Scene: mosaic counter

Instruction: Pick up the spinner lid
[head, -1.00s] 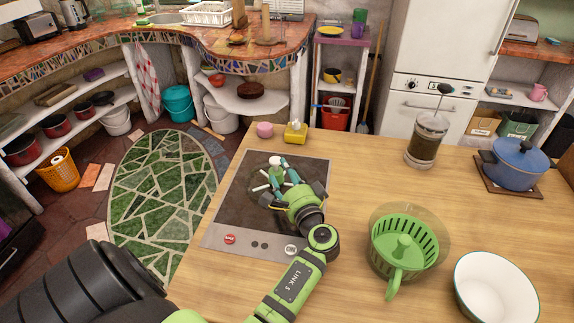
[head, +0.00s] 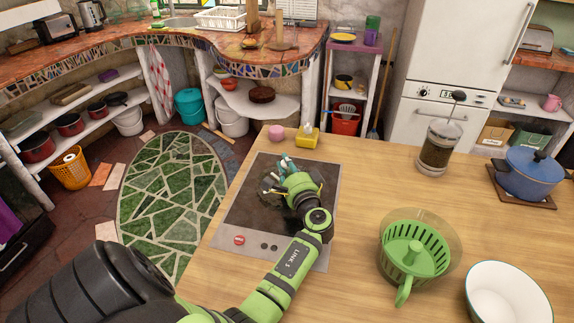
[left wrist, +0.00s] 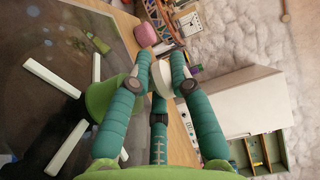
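The spinner lid (left wrist: 100,95) is over the dark hob in the left wrist view, with a green middle, white bars and a white knob (left wrist: 163,78). Most of it is hidden behind my left gripper in the head view. My left gripper (head: 280,172) is over the hob; its teal fingers (left wrist: 162,70) draw together around the white knob, which sits between the fingertips. Whether the lid is clear of the hob I cannot tell. The green spinner basket (head: 394,266) stands in a clear bowl on the wooden counter to the right. My right gripper is not seen.
The hob (head: 242,218) is set in the wooden counter. A pink cup (head: 277,133) and a yellow soap holder (head: 308,138) stand behind it. A French press (head: 435,150), a blue pot (head: 524,178) and a white bowl (head: 507,295) are on the right.

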